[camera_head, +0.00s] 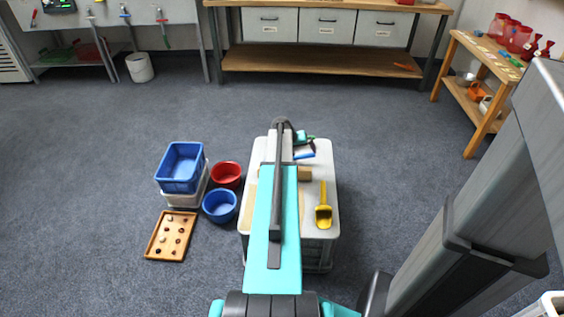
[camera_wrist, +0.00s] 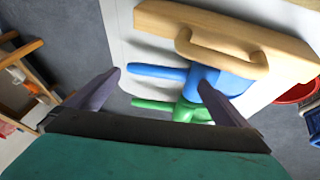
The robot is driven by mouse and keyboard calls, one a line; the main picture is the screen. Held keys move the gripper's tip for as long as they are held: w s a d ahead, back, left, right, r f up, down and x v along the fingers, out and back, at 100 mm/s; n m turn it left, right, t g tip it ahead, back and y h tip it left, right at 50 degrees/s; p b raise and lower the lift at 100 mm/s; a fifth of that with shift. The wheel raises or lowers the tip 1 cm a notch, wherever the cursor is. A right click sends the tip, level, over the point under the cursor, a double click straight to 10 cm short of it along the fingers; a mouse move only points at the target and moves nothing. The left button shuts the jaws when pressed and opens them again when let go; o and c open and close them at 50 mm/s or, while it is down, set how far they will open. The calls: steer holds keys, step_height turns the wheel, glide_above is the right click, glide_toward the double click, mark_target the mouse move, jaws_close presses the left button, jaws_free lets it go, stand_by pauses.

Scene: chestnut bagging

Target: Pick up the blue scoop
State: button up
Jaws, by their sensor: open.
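The blue scoop (camera_wrist: 155,71) lies on the pale top of a small cart (camera_wrist: 120,22), beside a green scoop (camera_wrist: 158,104). In the wrist view its handle points left and its wider end lies to the right, partly behind one finger. My gripper (camera_wrist: 160,82) is open and empty, with its fingers to either side of the handle as seen from the wrist. I cannot tell how far above the scoop they are. In the head view the blue scoop (camera_head: 304,155) shows at the far right side of the cart top, partly hidden by my arm.
A wooden piece with a curved handle (camera_wrist: 222,52) lies close to the blue scoop. A yellow scoop (camera_head: 323,212) lies nearer on the cart. Left of the cart are a red bowl (camera_head: 227,173), a blue bowl (camera_head: 219,205), a blue crate (camera_head: 181,167) and a wooden tray (camera_head: 159,253).

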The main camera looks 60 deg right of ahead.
mark_target(302, 156)
steer(key=shift+b+x, duration=0.8)
steer(key=shift+x, duration=1.8)
steer(key=shift+r, duration=0.1)
steer(key=c, duration=0.8)
steer(key=shift+o, duration=0.2)
steer(key=shift+r, duration=0.1)
steer(key=shift+r, duration=0.6)
steer(key=shift+c, duration=1.2)
step_height(302, 156, up, 9)
steer(key=shift+f+p, duration=0.2)
steer(key=shift+p, duration=1)
